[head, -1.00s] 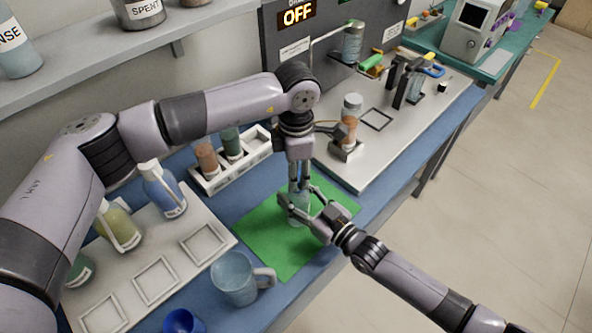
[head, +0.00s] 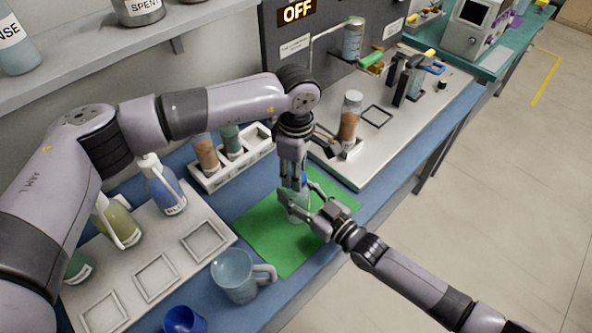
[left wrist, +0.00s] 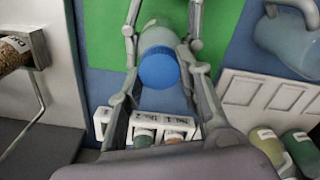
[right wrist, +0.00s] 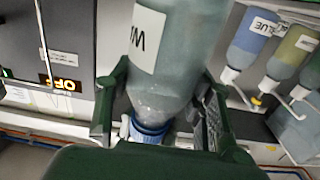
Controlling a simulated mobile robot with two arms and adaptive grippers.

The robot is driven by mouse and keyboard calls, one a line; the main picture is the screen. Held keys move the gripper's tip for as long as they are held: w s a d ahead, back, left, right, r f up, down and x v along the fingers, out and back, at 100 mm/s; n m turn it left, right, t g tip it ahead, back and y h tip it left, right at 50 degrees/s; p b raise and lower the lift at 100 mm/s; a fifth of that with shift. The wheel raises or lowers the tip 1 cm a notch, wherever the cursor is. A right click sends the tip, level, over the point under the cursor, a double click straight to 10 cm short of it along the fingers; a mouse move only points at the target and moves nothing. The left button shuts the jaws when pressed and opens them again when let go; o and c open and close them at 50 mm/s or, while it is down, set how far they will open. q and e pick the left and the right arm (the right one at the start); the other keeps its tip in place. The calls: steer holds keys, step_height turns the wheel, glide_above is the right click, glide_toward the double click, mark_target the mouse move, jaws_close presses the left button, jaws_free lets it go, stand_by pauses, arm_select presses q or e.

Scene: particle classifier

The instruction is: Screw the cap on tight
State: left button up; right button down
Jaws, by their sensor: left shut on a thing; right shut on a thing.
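A clear bottle with a white label stands upright over a green mat (head: 268,246) in the head view, partly hidden by my grippers. In the right wrist view the bottle (right wrist: 180,55) is large, with its blue cap (right wrist: 149,130) at its neck. The left wrist view looks down on the blue cap (left wrist: 158,68), which sits on the bottle. My left gripper (head: 292,182) comes from above and is shut on the cap. My right gripper (head: 303,203) comes from the right and is shut on the bottle's body. How tight the cap sits cannot be seen.
A mug (head: 234,274) and a blue cup (head: 184,320) stand near the front. A white tray (head: 157,280) with squeeze bottles lies left. A vial rack (head: 217,184) stands behind the mat. A grey platform with a capped jar (head: 350,118) is at the right.

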arm_select(q)
steer(key=m, duration=0.6)
steer(key=shift+w, duration=0.1)
steer(key=m, duration=0.6)
steer(key=shift+d, duration=0.15)
steer(key=m, duration=0.6)
steer(key=shift+m, duration=0.3)
steer(key=m, duration=0.6)
steer(key=shift+d+m, duration=0.1)
steer(key=shift+m, duration=0.3)
steer(key=o, duration=0.7)
